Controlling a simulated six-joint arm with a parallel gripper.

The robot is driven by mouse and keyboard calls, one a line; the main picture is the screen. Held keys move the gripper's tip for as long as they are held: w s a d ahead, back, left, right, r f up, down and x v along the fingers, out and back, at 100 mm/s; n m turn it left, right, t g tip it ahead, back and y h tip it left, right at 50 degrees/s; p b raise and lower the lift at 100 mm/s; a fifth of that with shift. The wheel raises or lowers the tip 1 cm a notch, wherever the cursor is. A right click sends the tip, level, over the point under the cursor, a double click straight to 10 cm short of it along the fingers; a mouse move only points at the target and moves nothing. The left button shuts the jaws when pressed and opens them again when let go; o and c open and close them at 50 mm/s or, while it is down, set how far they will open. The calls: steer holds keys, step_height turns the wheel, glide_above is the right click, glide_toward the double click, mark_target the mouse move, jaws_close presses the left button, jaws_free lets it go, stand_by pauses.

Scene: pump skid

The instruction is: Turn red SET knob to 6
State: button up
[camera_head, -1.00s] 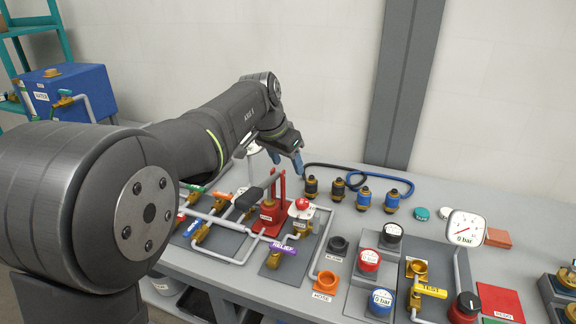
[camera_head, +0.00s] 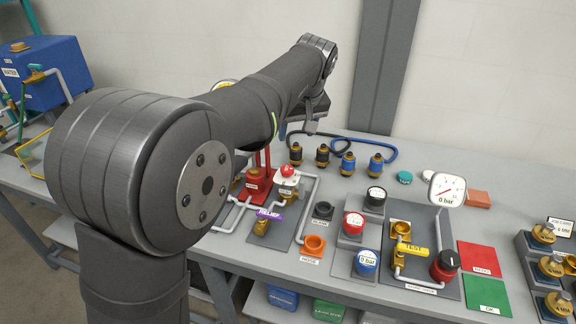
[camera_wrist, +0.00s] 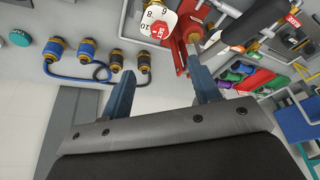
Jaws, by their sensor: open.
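The red SET knob (camera_wrist: 158,31) is an octagonal cap on a white dial plate (camera_wrist: 165,12), where 6, 8 and 10 can be read in the wrist view. In the head view the knob (camera_head: 288,170) is a small red cap on a white block, beside the red pump. My gripper (camera_wrist: 162,74) is open and empty in the wrist view, its two blue fingers apart. The knob lies beyond the fingertips, roughly between them in the picture, with no contact visible. In the head view my arm mostly hides the fingers. The knob's present setting cannot be read.
The red pump stand (camera_wrist: 186,30) with its lever is close beside the knob. The purple RELIEF handle (camera_head: 270,214) sits in front of it. Black and blue hose couplings (camera_head: 348,163) stand behind, and gauges (camera_head: 353,222) stand to the right.

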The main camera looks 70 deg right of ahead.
steer(key=s+n, duration=0.1)
steer(key=n, duration=0.1)
steer(key=t, duration=0.1)
glide_toward(287, 168)
steer(key=x, duration=0.8)
steer(key=shift+f, duration=0.3)
steer(key=shift+c, duration=0.3)
steer(key=c, duration=0.9)
